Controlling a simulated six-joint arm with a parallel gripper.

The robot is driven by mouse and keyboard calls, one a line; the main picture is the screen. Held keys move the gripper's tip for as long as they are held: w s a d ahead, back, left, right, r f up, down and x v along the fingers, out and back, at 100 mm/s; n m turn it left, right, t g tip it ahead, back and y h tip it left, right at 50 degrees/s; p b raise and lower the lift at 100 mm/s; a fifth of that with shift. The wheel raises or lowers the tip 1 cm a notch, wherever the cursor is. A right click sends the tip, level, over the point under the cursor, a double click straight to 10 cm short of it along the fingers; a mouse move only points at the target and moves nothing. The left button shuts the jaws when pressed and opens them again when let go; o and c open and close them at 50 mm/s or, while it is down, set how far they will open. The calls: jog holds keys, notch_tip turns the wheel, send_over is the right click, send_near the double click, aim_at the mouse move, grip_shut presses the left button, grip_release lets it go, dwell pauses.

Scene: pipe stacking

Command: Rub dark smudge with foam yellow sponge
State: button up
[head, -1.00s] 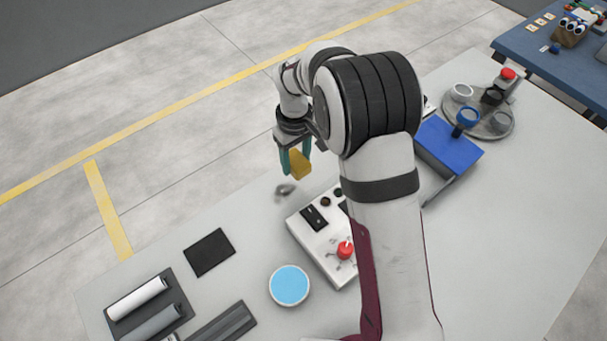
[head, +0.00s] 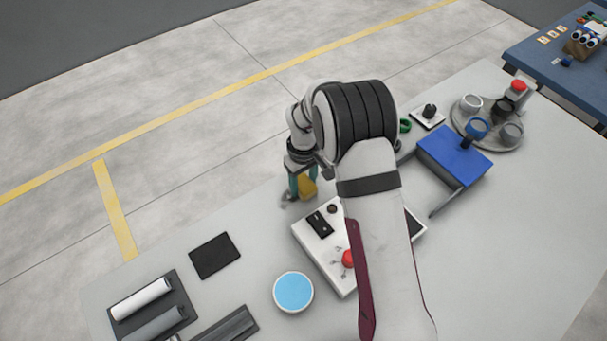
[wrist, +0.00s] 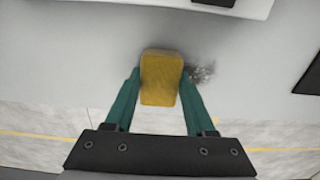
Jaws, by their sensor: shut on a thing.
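My gripper (head: 302,183) is shut on the yellow sponge (head: 308,188) near the table's far edge. In the wrist view the sponge (wrist: 160,78) sits between the two green fingers. The dark smudge (wrist: 201,74) shows on the table just right of the sponge in the wrist view, and the sponge seems to cover or border its left side. In the head view a bit of the smudge (head: 285,200) shows left of and below the gripper. I cannot tell for sure whether the sponge touches the table.
A white control box (head: 330,262) with a red knob stands just in front of the gripper. A black pad (head: 215,256), a blue-topped round dish (head: 293,291) and a rack with pipes (head: 150,300) lie to the left. A blue box (head: 455,153) and a round tray (head: 468,133) stand right.

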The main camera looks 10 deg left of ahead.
aim_at(277, 207)
jog(key=shift+s+a+f, duration=0.2)
jog(key=shift+s+a, duration=0.1)
jog(key=shift+c, duration=0.6)
jog(key=shift+s+a, duration=2.5)
jog(key=shift+s, duration=0.05)
jog(key=shift+w+d, duration=2.75)
jog(key=shift+w+d+r, duration=0.1)
jog(key=shift+r, duration=4)
